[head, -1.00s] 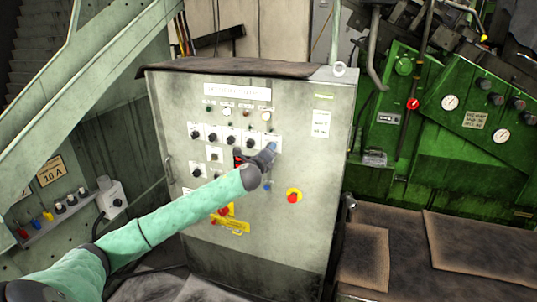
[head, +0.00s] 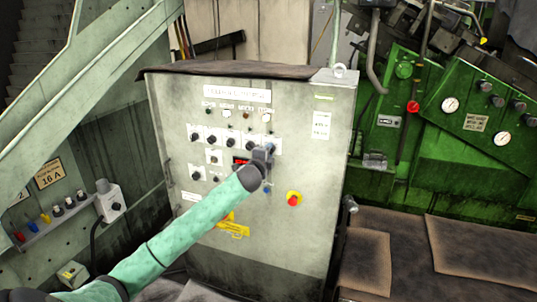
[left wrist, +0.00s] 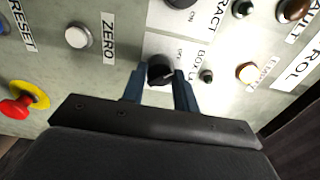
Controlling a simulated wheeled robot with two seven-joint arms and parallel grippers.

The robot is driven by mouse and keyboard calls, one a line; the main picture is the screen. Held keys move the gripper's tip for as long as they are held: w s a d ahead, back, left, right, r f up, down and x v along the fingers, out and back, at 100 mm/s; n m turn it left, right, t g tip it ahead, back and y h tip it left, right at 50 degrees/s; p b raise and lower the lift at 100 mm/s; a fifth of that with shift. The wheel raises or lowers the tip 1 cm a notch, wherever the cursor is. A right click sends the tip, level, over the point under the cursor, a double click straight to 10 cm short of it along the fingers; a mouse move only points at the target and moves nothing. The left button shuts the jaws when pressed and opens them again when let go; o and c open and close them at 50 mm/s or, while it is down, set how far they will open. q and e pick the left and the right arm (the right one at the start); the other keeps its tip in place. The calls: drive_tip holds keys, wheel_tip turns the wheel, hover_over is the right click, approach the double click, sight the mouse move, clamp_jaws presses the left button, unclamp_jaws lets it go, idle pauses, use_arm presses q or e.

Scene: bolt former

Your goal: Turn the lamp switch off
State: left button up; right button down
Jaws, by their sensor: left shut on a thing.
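The lamp switch is a black rotary knob (left wrist: 160,70) on a white plate, with an OFF mark and a partly hidden "BOX L…" label beside it in the left wrist view. My left gripper (left wrist: 160,84) has its two blue-grey fingers on either side of this knob, closed on it. In the head view my left gripper (head: 269,150) is at the right end of the knob row on the grey control cabinet (head: 312,160), and it hides the switch there. My right gripper is not in view.
Other black knobs (head: 212,137) sit left of the gripper. A red emergency button (head: 293,199) on a yellow ring is below right. In the left wrist view a white ZERO button (left wrist: 78,36) is nearby. A green machine (head: 450,150) stands at the right.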

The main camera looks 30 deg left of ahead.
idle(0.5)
use_arm(q)
drive_tip(key=o, duration=1)
drive_tip(key=shift+a, duration=0.1)
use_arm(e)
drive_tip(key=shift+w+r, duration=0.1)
use_arm(q)
drive_tip(key=b+v, duration=0.2)
drive_tip(key=v, duration=0.5)
drive_tip(key=shift+s, duration=0.4)
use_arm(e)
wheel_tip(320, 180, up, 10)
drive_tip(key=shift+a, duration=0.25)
